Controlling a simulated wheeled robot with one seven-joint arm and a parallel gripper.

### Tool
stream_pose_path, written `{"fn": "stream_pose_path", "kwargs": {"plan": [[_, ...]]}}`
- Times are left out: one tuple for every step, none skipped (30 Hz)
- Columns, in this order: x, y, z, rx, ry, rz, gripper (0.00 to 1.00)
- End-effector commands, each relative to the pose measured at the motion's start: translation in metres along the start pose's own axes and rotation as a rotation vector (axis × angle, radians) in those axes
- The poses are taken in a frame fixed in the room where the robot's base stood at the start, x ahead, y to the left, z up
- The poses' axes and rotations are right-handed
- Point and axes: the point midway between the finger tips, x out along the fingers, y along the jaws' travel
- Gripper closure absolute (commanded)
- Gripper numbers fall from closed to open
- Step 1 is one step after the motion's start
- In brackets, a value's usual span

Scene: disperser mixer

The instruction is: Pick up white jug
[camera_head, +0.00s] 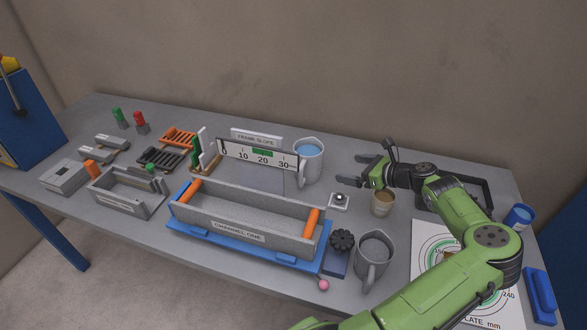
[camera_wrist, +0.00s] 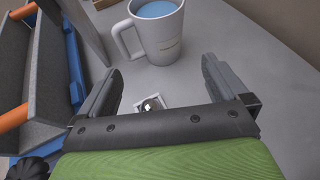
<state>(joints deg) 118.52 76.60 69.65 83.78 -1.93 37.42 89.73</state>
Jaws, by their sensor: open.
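A white jug (camera_head: 311,164) with blue liquid in it stands upright at the back of the table, beside the scale board. In the wrist view the jug (camera_wrist: 165,42) is beyond the fingertips, its handle pointing left. My gripper (camera_head: 358,171) is open and empty, to the right of the jug and apart from it.
A small white plate with a round knob (camera_head: 339,201) lies just below my gripper. A tan cup (camera_head: 382,203) stands under my wrist. The grey channel trough (camera_head: 245,217) with orange ends fills the front middle. A printed target sheet (camera_head: 428,258) lies under my arm.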

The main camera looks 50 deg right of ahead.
Motion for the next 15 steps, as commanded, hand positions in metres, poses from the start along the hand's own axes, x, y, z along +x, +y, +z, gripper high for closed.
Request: {"fn": "stream_pose_path", "kwargs": {"plan": [[0.000,-0.002,-0.003,0.007,-0.005,-0.007,0.00],[0.003,-0.002,-0.003,0.008,-0.006,-0.007,0.00],[0.009,-0.002,-0.002,0.008,-0.007,-0.004,0.00],[0.015,-0.001,-0.002,0.008,-0.006,-0.003,0.00],[0.022,-0.001,-0.002,0.007,-0.006,-0.002,0.00],[0.033,-0.001,-0.002,0.007,-0.005,-0.001,0.00],[0.041,-0.001,-0.001,0.006,-0.005,0.000,0.00],[0.049,-0.001,-0.001,0.006,-0.006,-0.002,0.00],[0.059,-0.001,-0.002,0.006,-0.005,-0.001,0.00],[0.067,-0.001,-0.001,0.006,-0.005,0.000,0.00],[0.074,-0.001,-0.002,0.006,-0.004,-0.002,0.00],[0.083,-0.001,-0.002,0.006,-0.004,-0.001,0.00],[0.089,-0.001,-0.001,0.006,-0.004,-0.001,0.00],[0.094,-0.001,-0.001,0.006,-0.004,-0.003,0.00],[0.099,-0.001,-0.001,0.005,-0.004,-0.004,0.00]]}}
